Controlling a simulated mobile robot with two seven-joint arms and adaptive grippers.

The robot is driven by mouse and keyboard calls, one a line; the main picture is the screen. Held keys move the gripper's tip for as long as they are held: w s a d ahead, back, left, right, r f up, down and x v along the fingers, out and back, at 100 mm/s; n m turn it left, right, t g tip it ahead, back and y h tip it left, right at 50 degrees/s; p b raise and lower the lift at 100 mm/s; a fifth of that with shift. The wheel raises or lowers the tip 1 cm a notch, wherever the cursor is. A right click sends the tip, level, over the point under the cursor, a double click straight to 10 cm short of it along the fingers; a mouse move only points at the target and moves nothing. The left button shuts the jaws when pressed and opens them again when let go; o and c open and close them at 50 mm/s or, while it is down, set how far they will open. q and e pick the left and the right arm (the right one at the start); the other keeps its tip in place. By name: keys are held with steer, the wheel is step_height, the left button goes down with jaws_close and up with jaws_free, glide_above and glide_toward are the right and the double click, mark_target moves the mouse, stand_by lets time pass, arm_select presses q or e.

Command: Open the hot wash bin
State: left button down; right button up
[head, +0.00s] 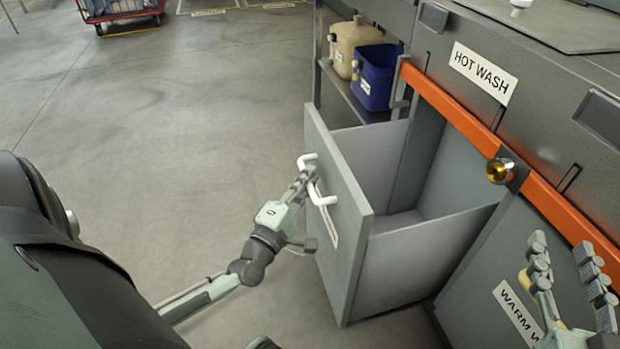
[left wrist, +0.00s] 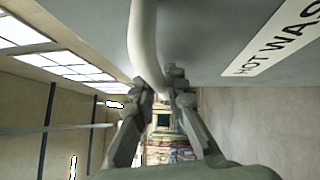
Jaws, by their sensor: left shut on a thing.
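The hot wash bin (head: 415,262) is a grey drawer pulled well out from the cabinet under the "HOT WASH" label (head: 483,73). Its inside looks empty. A white bar handle (head: 323,198) is on its front panel (head: 340,225). My left gripper (head: 304,184) is shut on this handle. The left wrist view shows the white handle (left wrist: 145,45) running down between my left fingers (left wrist: 160,85), with part of a label (left wrist: 275,42) on the panel beside it. My right gripper (head: 570,265) is apart from the bin at the lower right, its fingers spread and nothing between them.
An orange rail (head: 455,112) runs along the cabinet, with a brass knob (head: 499,171) on it. A "WARM W…" bin (head: 500,270) is beside the open one. A shelf holds a beige jug (head: 352,45) and a blue container (head: 376,78).

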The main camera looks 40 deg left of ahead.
arm_select(q)
steer(key=c, duration=1.5)
jaws_free()
steer(key=shift+c, duration=0.2)
steer(key=shift+s, duration=0.1)
steer(key=s+d+f, duration=0.1)
steer(key=s, duration=1)
steer(key=shift+s+d+f, duration=0.3)
steer(key=shift+s, duration=0.05)
